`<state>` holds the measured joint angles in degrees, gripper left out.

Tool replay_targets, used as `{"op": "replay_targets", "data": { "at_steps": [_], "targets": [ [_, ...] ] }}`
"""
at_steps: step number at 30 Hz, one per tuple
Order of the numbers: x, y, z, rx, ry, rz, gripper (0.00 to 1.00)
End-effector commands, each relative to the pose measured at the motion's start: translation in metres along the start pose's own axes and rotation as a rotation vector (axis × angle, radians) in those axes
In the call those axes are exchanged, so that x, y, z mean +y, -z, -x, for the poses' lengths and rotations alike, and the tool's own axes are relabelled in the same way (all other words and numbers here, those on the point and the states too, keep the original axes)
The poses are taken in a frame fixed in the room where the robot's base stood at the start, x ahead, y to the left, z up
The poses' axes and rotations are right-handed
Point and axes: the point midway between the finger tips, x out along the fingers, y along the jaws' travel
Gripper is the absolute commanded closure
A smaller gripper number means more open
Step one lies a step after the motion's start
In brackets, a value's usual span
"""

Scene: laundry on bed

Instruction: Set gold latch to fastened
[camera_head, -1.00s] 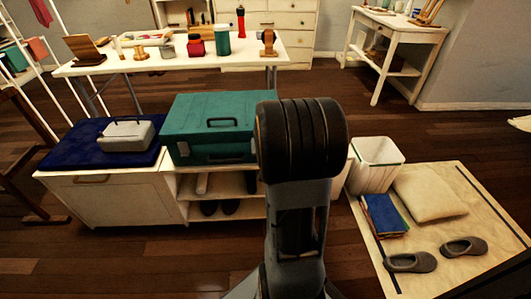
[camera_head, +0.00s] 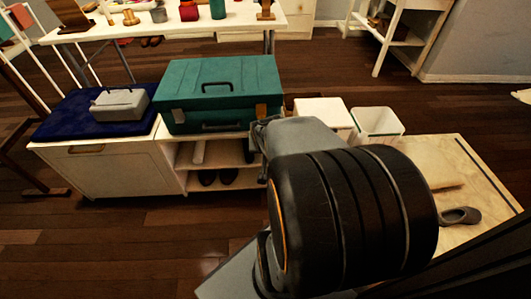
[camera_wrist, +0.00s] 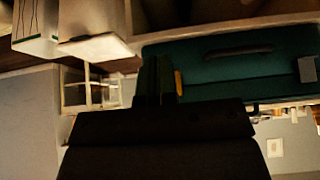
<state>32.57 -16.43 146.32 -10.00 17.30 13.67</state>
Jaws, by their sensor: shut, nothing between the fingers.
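The teal case (camera_head: 218,88) lies shut on the bench, handle on its lid. Its gold latch (camera_head: 261,111) is on the right part of the front, just beside my arm in the head view. A grey latch (camera_head: 166,119) is on the left part of the front. The wrist view shows the case upside down, with the gold latch (camera_wrist: 179,82) and the grey latch (camera_wrist: 307,70). My gripper (camera_wrist: 158,68) is shut and empty, right beside the gold latch in that picture. I cannot tell whether it touches the latch, nor the latch's exact setting.
A grey box (camera_head: 120,104) sits on a blue cushion (camera_head: 60,118) left of the case. Shoes are on the shelf below. A white box (camera_head: 323,112) and a white bin (camera_head: 378,124) stand to the right. The floor (camera_head: 130,240) in front is clear.

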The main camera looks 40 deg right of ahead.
Motion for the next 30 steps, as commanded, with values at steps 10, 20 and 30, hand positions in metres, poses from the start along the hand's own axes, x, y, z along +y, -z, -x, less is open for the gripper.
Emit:
{"op": "replay_targets", "data": {
  "at_steps": [10,20,30],
  "targets": [
    [-0.002,-0.009,0.005,0.0,0.007,0.003,1.0],
    [-0.002,-0.009,0.005,-0.001,0.007,0.003,1.0],
    [-0.002,-0.005,0.01,-0.001,0.007,0.003,1.0]
  ]
}}
